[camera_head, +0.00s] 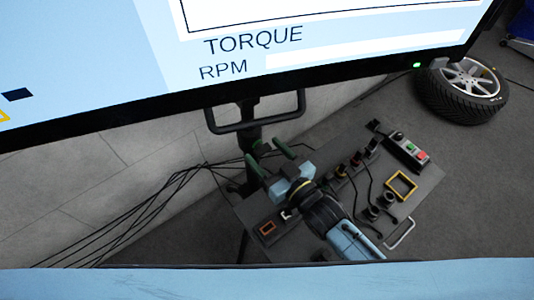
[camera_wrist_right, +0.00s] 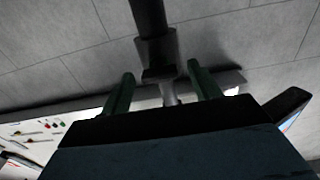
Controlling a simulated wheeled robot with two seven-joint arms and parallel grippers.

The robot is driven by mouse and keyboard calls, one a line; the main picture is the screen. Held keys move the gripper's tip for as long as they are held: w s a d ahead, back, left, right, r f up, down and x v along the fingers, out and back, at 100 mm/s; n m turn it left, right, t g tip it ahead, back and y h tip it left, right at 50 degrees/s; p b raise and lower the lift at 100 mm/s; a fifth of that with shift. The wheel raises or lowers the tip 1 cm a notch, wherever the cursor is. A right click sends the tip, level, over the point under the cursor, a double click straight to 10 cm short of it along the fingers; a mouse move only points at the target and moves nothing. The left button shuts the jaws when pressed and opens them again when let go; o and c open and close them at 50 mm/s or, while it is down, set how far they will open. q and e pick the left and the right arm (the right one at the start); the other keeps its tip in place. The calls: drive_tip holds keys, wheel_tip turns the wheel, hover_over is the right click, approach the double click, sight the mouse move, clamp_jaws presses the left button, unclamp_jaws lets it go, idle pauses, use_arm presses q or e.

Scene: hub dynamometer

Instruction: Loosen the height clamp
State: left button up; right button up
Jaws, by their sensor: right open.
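The height clamp (camera_wrist_right: 158,58) shows in the right wrist view as a dark collar on a black post (camera_wrist_right: 148,16). A short grey piece (camera_wrist_right: 168,92), perhaps its screw or lever, extends below it. My right gripper (camera_wrist_right: 160,70) is open, with one green finger on each side of this grey piece; I cannot tell whether they touch it. In the head view my right gripper (camera_head: 271,158) is in front of the stand's post (camera_head: 251,132), below the big screen; the clamp is hard to make out there. My left gripper is not in view.
A large screen (camera_head: 290,57) reading TORQUE and RPM spans the top, with a black handle bar (camera_head: 255,123) below it. A grey panel (camera_head: 420,187) with buttons and plugs lies under my right arm. Black cables (camera_head: 150,205) run left. A wheel (camera_head: 466,82) lies at right.

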drive_tip(key=shift+w+a, duration=0.1)
drive_tip(key=shift+w, duration=0.05)
drive_tip(key=shift+c, duration=0.4)
drive_tip(key=c, duration=0.9)
